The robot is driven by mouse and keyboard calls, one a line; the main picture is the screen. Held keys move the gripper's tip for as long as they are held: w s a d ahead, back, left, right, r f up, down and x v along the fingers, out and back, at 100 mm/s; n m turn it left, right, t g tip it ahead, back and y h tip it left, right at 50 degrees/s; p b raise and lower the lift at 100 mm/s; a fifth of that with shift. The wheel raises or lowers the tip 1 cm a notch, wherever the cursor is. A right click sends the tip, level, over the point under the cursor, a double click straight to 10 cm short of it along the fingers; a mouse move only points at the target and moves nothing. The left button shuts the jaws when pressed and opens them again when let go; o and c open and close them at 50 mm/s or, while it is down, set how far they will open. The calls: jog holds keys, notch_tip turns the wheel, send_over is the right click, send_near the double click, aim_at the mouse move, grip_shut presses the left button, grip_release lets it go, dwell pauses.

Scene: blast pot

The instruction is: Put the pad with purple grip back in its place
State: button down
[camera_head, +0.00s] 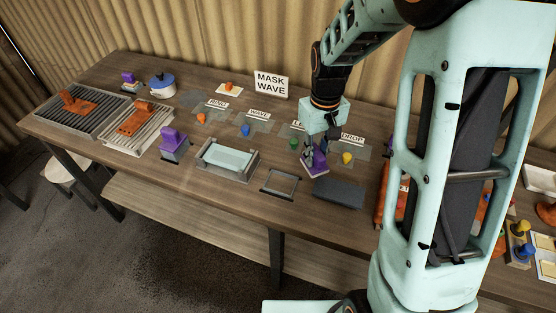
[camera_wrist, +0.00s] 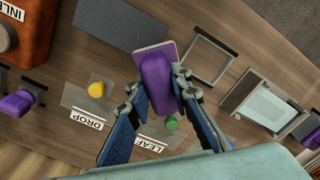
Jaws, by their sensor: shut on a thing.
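The pad with purple grip (camera_head: 318,161) is a pale flat plate with a purple handle. My gripper (camera_head: 315,148) is shut on the purple handle from above; in the wrist view the handle (camera_wrist: 156,72) lies between both fingers. The pad is over or on the table just behind an empty square frame (camera_head: 280,184) and a dark grey slab (camera_head: 338,193); I cannot tell whether it touches the table. In the wrist view the empty frame (camera_wrist: 210,56) is right of the pad and the slab (camera_wrist: 122,24) is to its upper left.
Another purple-gripped block (camera_head: 173,143) stands left of a tray with a pale glassy plate (camera_head: 228,157). Coloured knobs, such as green (camera_head: 294,142) and yellow (camera_head: 347,157), stand behind the pad by labelled cards. Orange-handled items (camera_head: 148,125) are farther left.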

jog(key=a+f+n+b, duration=0.2)
jog(key=a+n+b, duration=0.1)
jog(key=a+n, duration=0.6)
jog(key=shift+s, duration=0.1)
jog(key=shift+f, duration=0.1)
jog(key=shift+f+b, duration=1.45)
jog(key=shift+f, duration=0.7)
jog(key=shift+f, duration=0.15)
jog(key=shift+f+b, duration=0.4)
jog(key=shift+f, duration=0.2)
jog(key=shift+f+b, duration=0.3)
jog(key=shift+f, duration=0.15)
